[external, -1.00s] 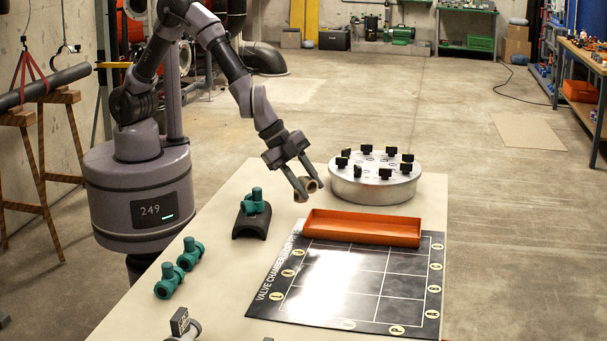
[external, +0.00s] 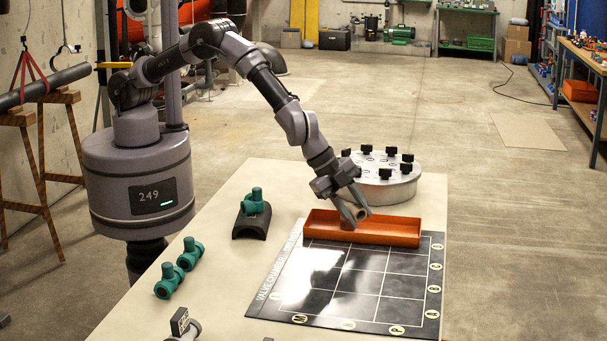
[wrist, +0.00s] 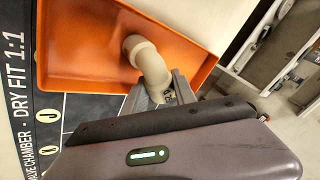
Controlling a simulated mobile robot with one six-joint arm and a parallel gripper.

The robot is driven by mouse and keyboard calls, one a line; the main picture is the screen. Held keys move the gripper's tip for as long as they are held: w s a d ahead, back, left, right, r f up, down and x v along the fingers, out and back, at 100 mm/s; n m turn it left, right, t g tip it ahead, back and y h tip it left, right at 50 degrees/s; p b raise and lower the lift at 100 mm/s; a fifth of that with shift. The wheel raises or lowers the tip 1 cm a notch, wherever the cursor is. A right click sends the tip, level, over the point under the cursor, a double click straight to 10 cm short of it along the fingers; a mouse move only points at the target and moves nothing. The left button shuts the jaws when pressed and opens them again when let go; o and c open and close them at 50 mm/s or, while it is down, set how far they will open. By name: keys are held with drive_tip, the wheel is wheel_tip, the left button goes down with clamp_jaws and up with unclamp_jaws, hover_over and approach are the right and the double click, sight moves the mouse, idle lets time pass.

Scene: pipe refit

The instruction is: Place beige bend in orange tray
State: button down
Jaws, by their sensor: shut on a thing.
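The beige bend (wrist: 148,62) is a curved pipe elbow, held between the fingers of my gripper (wrist: 160,92) in the wrist view. In the external view my gripper (external: 354,217) points down over the orange tray (external: 393,231), with the bend (external: 356,210) between its fingers and partly hidden by them. The tray is long, shallow and empty where I can see it. In the wrist view the bend overlaps the tray's inside (wrist: 85,40). I cannot tell whether the bend touches the tray floor or hangs above it.
A silver round flange with black knobs (external: 385,186) stands just behind the tray. A black gridded mat (external: 340,290) lies in front of it. Green valve fittings (external: 190,253) lie at the table's left, and one sits on a black saddle (external: 252,222).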

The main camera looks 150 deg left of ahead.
drive_tip(key=c, duration=1)
unclamp_jaws()
drive_tip(key=shift+f, duration=0.1)
drive_tip(key=shift+r+p, duration=0.25)
drive_tip(key=shift+p, duration=0.05)
drive_tip(key=s+d+r+p, duration=0.1)
drive_tip(key=s+d+r, duration=0.55)
drive_tip(key=r, duration=0.35)
drive_tip(key=s+d+r+m, duration=0.1)
drive_tip(key=s+d+r, duration=0.4)
drive_tip(key=d+r, duration=0.35)
drive_tip(key=s+d+r+p, duration=0.1)
drive_tip(key=s+d+r, duration=0.5)
drive_tip(key=r, duration=0.4)
drive_tip(key=s+d+h, duration=0.1)
drive_tip(key=s+d, duration=0.3)
drive_tip(key=s, duration=0.2)
drive_tip(key=s+d+m+h, duration=0.1)
drive_tip(key=s+d, duration=0.3)
drive_tip(key=s, duration=0.2)
drive_tip(key=s+d+m+t, duration=0.1)
drive_tip(key=s+d, duration=0.2)
drive_tip(key=s, duration=0.3)
drive_tip(key=shift+d+r+h, duration=0.15)
drive_tip(key=shift+d+h, duration=0.25)
